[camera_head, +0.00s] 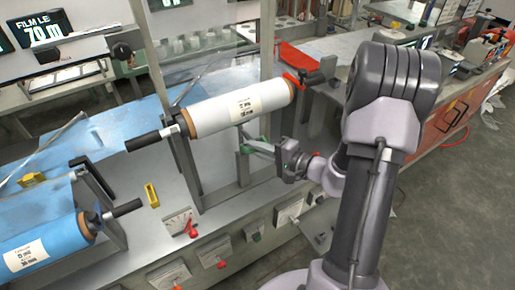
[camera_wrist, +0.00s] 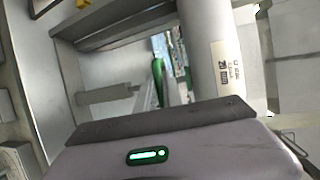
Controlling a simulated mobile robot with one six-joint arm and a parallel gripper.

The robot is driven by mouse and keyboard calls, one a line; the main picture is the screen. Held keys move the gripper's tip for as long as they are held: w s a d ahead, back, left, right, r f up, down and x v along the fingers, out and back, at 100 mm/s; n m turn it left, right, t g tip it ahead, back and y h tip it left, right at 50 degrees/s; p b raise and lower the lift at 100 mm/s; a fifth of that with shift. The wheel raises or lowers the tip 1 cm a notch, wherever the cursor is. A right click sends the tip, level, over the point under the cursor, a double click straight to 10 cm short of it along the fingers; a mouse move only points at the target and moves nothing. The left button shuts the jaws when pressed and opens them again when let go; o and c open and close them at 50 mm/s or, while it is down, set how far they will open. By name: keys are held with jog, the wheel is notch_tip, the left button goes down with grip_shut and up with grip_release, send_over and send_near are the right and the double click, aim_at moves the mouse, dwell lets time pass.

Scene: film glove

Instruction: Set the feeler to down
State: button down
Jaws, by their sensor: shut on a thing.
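A slim green lever, which I take to be the feeler (camera_head: 252,146), shows under the white film roll (camera_head: 213,110) on its stand. In the wrist view the green lever (camera_wrist: 157,82) rises just past the edge of my gripper's grey body, left of the white roll (camera_wrist: 200,60). My gripper (camera_head: 264,150) reaches in from the right, below the roll, and is shut on the lever. The exact contact is small and partly hidden by the gripper body, and I cannot tell whether the lever stands up or down.
A blue roll (camera_head: 40,248) sits on another stand at lower left. A yellow block (camera_head: 151,195) lies on the bench. A gauge (camera_head: 177,222) and red-handled levers (camera_head: 192,229) line the front edge. Stand posts crowd the gripper; grey floor (camera_head: 455,215) is open at right.

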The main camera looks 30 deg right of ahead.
dwell(0.9)
notch_tip(320, 180, down, 10)
jog(key=b, duration=1)
jog(key=shift+r, duration=0.2)
jog(key=c, duration=1.5)
grip_release()
jog(key=shift+f, duration=0.1)
jog(key=shift+s+r, duration=0.15)
jog(key=shift+r, duration=0.05)
jog(key=p+v, duration=0.3)
jog(key=v, duration=1.4)
jog(key=shift+s+p, duration=0.15)
jog(key=shift+p, duration=0.15)
